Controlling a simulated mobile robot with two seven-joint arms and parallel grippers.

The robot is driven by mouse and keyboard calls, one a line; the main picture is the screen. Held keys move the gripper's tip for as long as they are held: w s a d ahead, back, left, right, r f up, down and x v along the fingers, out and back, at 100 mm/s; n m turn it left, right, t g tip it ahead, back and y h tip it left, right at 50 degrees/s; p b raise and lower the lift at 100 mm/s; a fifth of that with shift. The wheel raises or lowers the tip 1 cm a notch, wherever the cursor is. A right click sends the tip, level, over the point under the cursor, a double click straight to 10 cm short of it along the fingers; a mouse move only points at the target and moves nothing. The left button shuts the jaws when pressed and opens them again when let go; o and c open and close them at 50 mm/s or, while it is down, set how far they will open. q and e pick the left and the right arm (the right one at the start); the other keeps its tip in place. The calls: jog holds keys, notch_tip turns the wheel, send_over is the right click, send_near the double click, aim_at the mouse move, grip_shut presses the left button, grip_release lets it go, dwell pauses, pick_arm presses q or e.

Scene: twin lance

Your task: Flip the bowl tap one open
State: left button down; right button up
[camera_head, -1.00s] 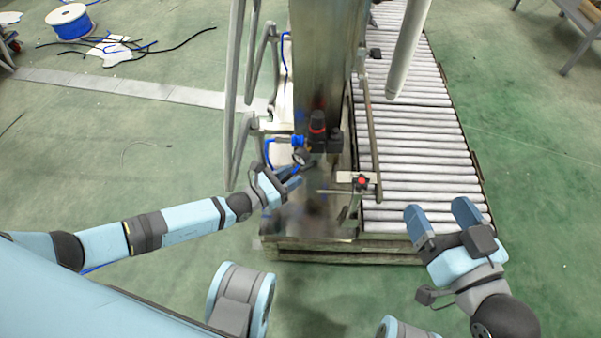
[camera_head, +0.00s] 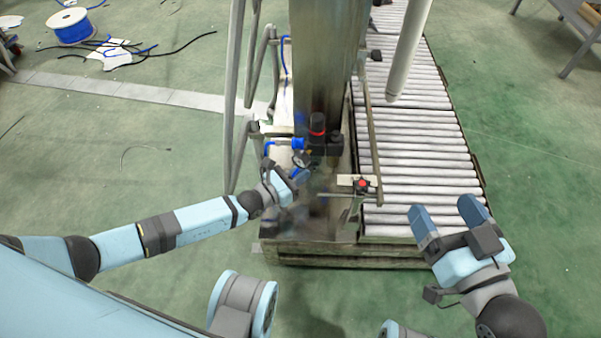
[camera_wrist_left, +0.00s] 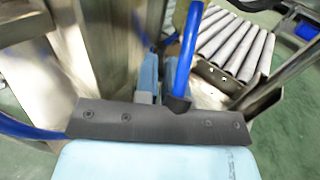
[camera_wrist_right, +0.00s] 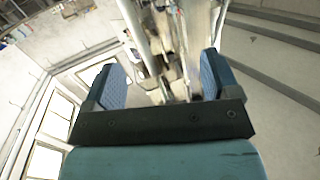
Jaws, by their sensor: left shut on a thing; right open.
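My left gripper (camera_head: 293,176) is at the air unit (camera_head: 318,135) on the front of the steel column, just below a small round gauge (camera_head: 301,158). Its fingers are close together, and the left wrist view shows one light blue finger (camera_wrist_left: 149,75) beside the column. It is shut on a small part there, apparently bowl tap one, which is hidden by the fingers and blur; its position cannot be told. A blue hose (camera_wrist_left: 187,50) passes close in front of that gripper. My right gripper (camera_head: 452,223) is open and empty, its fingers wide apart in the right wrist view (camera_wrist_right: 160,85).
The steel column (camera_head: 325,60) stands beside a roller conveyor (camera_head: 415,150). A red button (camera_head: 362,185) on a bracket is right of the air unit. Grey poles (camera_head: 235,90) rise at its left.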

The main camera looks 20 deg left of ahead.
pick_arm(q)
jog(key=n+y+p, duration=0.1)
jog(key=n+t+y, duration=0.1)
jog(key=d+t+y+p, duration=0.1)
jog(key=y, duration=0.1)
jog(key=shift+s+n+p, duration=0.25)
jog(key=shift+n+p, duration=0.05)
jog(key=shift+n, duration=0.1)
pick_arm(e)
jog(key=shift+s+a+r+m, duration=0.3)
jog(key=shift+s+m, duration=0.3)
jog(key=shift+m, duration=0.2)
jog(key=shift+r, duration=0.1)
pick_arm(q)
jog(key=c, duration=1.2)
grip_release()
pick_arm(e)
jog(key=shift+w+r, duration=0.1)
jog(key=shift+r, duration=0.05)
pick_arm(q)
jog(key=p+v, duration=0.3)
jog(key=v, duration=1.1)
pick_arm(e)
jog(key=shift+t, duration=0.8)
jog(key=r, duration=0.4)
jog(key=shift+d+r, duration=0.2)
jog(key=shift+r, duration=0.05)
